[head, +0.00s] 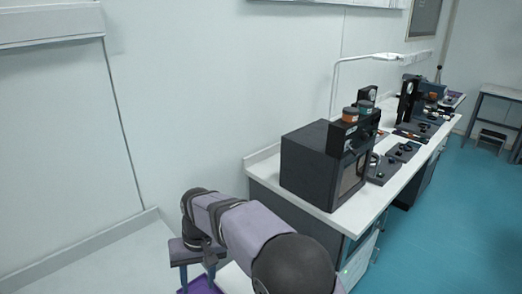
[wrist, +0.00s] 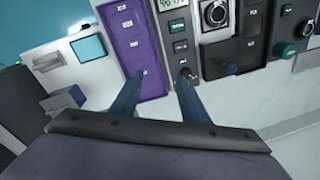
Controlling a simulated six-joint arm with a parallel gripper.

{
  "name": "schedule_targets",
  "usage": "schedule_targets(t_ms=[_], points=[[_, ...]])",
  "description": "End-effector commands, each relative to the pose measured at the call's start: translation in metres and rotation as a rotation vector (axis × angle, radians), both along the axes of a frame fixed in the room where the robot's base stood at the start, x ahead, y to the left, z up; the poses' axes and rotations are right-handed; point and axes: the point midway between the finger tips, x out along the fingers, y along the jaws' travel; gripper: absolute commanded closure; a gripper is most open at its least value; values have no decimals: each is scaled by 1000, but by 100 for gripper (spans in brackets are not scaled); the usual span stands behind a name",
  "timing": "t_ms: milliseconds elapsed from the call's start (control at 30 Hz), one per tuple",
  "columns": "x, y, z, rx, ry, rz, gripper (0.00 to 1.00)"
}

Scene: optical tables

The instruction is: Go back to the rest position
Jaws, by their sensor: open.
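My gripper shows at the lower middle of the head view (head: 197,280), with its two blue fingers pointing down. In the wrist view, its blue fingers (wrist: 161,76) stand apart with nothing held between them. Beyond the fingertips lie a purple panel (wrist: 128,35) with small labels and a dark instrument with a display (wrist: 176,25). I cannot tell how far the fingertips are above them. A bit of purple also shows under the gripper in the head view (head: 203,286). The rest of what lies below is hidden by my arm.
A black box-shaped device (head: 312,165) stands on the near end of a long white bench (head: 385,190), right of my arm. Several instruments line the bench. A pale wall is behind. In the wrist view, more knobbed instruments (wrist: 225,45) sit right and a cyan-screened box (wrist: 88,47) left.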

Motion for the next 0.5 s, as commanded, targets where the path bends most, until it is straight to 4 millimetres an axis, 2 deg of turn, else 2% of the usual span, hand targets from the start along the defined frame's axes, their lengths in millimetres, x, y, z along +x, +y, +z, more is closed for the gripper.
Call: schedule_targets(t_ms=[33, 133, 233, 400, 500], points=[[3, -33, 4, -10, -5, -38, 59], [0, -88, 6, -28, -13, -98, 59], [-12, -141, 5, -48, -19, -154, 59], [-52, -223, -2, -80, -22, -245, 59], [-82, -260, -9, -96, -20, -293, 59]])
